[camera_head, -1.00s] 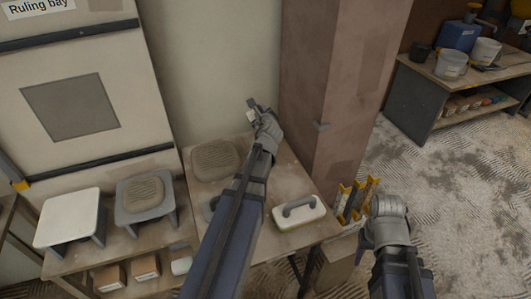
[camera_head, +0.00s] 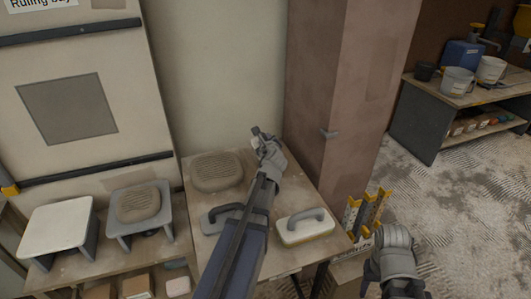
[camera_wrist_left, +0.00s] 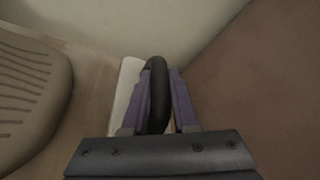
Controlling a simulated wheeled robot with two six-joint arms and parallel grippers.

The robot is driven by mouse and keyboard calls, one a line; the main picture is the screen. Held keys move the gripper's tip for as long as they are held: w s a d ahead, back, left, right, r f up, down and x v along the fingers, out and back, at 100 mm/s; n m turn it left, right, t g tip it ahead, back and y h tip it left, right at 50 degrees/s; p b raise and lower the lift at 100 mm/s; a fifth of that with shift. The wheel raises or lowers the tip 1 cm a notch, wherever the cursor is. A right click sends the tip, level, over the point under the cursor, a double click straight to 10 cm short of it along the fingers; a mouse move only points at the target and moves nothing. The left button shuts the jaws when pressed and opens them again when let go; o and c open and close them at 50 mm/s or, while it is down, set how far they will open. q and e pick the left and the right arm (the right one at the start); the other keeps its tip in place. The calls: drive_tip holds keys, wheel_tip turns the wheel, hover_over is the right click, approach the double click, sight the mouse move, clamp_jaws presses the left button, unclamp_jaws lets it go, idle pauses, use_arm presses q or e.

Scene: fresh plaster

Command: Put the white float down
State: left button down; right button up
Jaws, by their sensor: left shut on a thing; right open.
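The white float (camera_wrist_left: 127,88) has a black handle (camera_wrist_left: 158,92), which sits between the purple fingers of my left gripper (camera_wrist_left: 160,100) in the left wrist view. In the head view my left gripper (camera_head: 262,140) is over the back of the small table, and only a small pale part of the float shows past it. The float is close above the tabletop or on it; I cannot tell whether they touch. My right gripper (camera_head: 390,238) is open and empty, right of the table.
A brown ribbed pad (camera_head: 216,171) lies left of my left gripper. On the table (camera_head: 283,198) are a pale float with a grey handle (camera_head: 305,228) and a grey float (camera_head: 213,223), partly behind my arm. A brown pillar (camera_head: 335,90) rises at the right. Yellow-edged pieces (camera_head: 365,212) stand beside the table.

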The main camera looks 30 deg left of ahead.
use_arm(q)
drive_tip(key=shift+f+b, duration=1.95)
drive_tip(key=shift+r, duration=0.15)
drive_tip(key=c, duration=1.2)
unclamp_jaws()
drive_tip(key=shift+f, duration=0.2)
drive_tip(key=o, duration=0.5)
drive_tip(key=shift+r, duration=0.15)
